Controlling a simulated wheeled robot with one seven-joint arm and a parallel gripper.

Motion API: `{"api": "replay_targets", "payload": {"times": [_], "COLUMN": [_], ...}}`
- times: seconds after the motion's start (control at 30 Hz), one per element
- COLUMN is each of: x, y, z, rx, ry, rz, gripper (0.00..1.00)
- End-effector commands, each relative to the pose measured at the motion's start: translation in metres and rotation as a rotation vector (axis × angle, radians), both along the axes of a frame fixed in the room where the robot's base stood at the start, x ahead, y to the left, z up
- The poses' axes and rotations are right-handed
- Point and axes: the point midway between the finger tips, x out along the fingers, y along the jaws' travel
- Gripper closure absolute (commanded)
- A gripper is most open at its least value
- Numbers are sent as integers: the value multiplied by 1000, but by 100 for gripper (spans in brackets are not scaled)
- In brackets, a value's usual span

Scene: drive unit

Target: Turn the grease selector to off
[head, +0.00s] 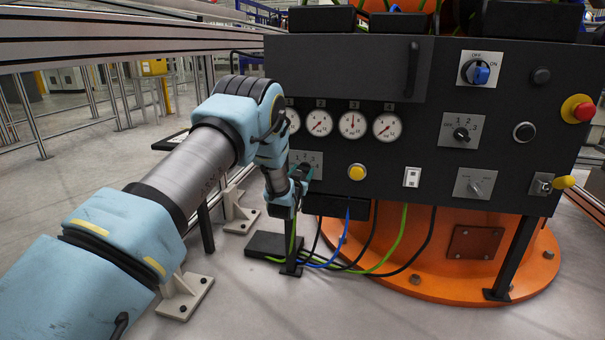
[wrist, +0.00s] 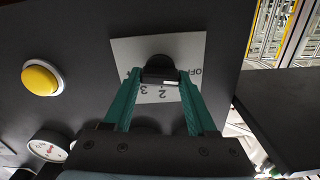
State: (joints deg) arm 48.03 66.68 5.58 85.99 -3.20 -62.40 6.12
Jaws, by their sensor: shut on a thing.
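A selector with a black knob (wrist: 160,66) sits on a light grey plate (wrist: 188,48) on the dark panel. In the wrist view, the plate appears upside down, with OFF at the right and 2 and 3 below the knob. A white mark on the knob's lower right edge lies between OFF and 2. My gripper (wrist: 160,75) is shut on the knob, with a teal finger on each side. In the head view, my gripper (head: 301,174) is at the panel's lower left and hides the knob, while the plate (head: 316,164) shows partly. I see no readable grease label.
A yellow button (head: 357,172) is right of the held selector, with gauges (head: 353,125) above. Other controls include a similar selector (head: 461,133), a blue switch (head: 477,72) and a red emergency button (head: 580,108). Cables (head: 345,240) hang below the panel.

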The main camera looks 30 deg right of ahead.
Motion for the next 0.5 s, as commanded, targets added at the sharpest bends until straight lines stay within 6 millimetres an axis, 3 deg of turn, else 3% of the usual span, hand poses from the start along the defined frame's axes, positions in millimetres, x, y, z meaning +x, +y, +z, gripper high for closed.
{"api": "replay_targets", "payload": {"times": [0.47,0.5], "x": [0,0], "y": [1,1], "z": [-3,-3], "rx": [-5,-5], "ry": [13,13], "rz": [1,1], "gripper": [98,38]}}
